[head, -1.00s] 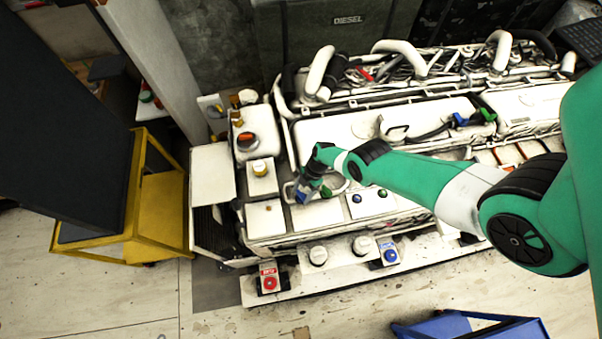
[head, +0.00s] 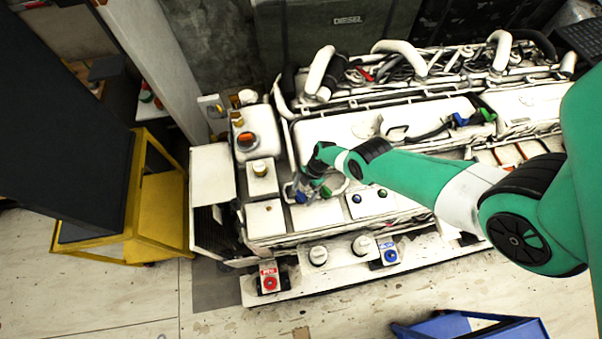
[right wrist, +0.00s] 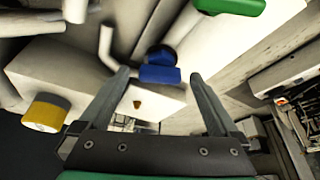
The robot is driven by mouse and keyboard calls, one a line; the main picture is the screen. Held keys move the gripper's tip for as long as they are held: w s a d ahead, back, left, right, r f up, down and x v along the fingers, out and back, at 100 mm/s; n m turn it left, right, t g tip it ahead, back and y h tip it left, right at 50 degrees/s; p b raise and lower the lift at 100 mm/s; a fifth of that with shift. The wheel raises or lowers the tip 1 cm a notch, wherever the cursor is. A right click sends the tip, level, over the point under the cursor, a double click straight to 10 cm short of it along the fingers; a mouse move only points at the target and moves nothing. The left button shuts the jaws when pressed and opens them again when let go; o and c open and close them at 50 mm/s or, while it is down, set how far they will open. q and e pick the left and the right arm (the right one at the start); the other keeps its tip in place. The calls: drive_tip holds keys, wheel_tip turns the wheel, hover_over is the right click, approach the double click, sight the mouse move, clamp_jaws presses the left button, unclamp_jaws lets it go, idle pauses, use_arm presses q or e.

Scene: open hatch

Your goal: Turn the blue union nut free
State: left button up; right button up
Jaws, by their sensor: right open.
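The blue union nut (right wrist: 160,74) sits on a pale pipe on the engine, in the right wrist view. In the head view a small blue part (head: 301,197) shows just below my right gripper (head: 300,187); it looks like the same nut. My right gripper (right wrist: 160,77) is open, with one finger on each side of the nut in the right wrist view. Gaps show between the fingertips and the nut, and I cannot tell whether they are at its depth. My left gripper is in neither view.
A green handle (right wrist: 229,6) lies close by, top right of the wrist view. A yellow cap (right wrist: 45,113) is at left. In the head view, a red button (head: 269,277) and a blue button (head: 391,256) line the engine's front. A yellow cart (head: 160,205) stands left.

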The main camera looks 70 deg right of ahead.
drive_tip(key=s+d+r, duration=0.2)
drive_tip(key=s+d, duration=0.1)
drive_tip(key=d, duration=0.2)
drive_tip(key=shift+s+r+p, duration=0.2)
drive_tip(key=shift+r+p, duration=0.05)
drive_tip(key=shift+p, duration=0.2)
